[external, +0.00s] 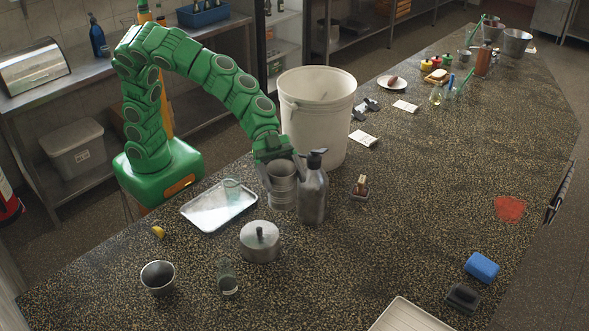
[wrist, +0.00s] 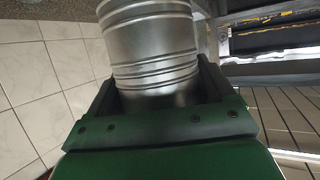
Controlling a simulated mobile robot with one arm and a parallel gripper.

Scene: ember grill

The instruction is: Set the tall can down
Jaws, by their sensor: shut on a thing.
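The tall can (external: 282,188) is a ribbed silver metal cylinder. In the external view it is upright at or just above the speckled counter (external: 330,265); I cannot tell whether its base touches. My gripper (external: 281,172) is shut on it from behind, with a finger on each side. In the wrist view the can (wrist: 152,45) fills the space between the fingers of my gripper (wrist: 165,95). Its lower part is partly hidden in the external view by the bottle beside it.
A grey pump bottle (external: 313,190) stands close at the can's right. A white bucket (external: 318,115) is behind.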

